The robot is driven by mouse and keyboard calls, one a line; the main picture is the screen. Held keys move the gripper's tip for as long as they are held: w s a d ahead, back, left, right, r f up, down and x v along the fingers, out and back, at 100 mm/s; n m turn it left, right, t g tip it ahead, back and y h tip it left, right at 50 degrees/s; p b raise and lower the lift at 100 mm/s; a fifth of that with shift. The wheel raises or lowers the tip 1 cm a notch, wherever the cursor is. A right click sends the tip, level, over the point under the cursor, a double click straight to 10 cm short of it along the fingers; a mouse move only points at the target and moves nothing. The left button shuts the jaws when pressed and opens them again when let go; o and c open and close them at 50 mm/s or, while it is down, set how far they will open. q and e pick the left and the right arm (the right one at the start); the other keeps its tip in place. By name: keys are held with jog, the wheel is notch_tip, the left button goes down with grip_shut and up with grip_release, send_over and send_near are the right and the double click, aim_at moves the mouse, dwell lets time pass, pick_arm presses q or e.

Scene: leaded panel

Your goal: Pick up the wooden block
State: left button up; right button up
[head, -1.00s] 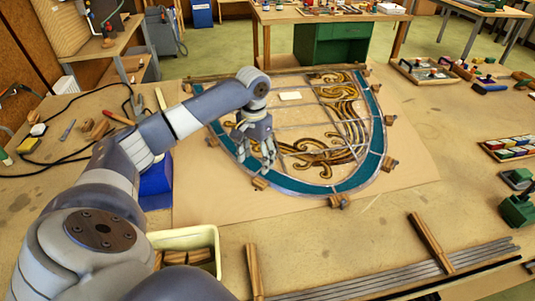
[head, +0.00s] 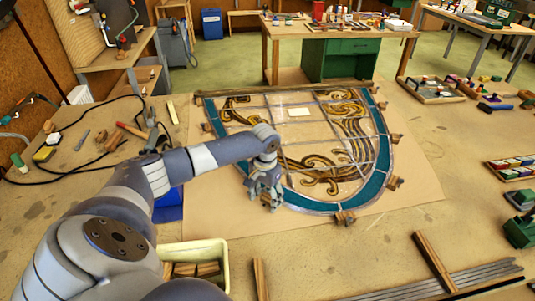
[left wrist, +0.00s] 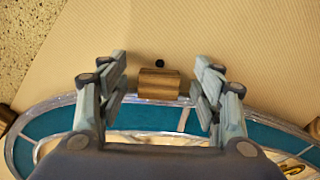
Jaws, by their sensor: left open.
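A small wooden block (left wrist: 158,83) lies at the outer edge of the teal-bordered leaded panel (head: 372,188), with a small dark round knob beside it. My left gripper (head: 268,202) is over the panel's near-left edge and hides this block in the head view. In the left wrist view the gripper (left wrist: 160,76) is open, with one finger on each side of the block and a visible gap on both sides. I cannot tell how high the fingertips are above the table. My right gripper is not in view.
Similar wooden blocks (head: 345,218) stand around the panel's rim. A cream bin (head: 224,262) with wooden pieces sits near the front. Metal strips (head: 440,285) and wooden bars lie front right. Tools and a black cable lie left. Bare paper (head: 215,215) surrounds the panel.

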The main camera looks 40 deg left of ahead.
pick_arm(q)
jog(key=c, duration=0.9)
jog(key=shift+o, duration=0.2)
jog(key=shift+r, duration=0.15)
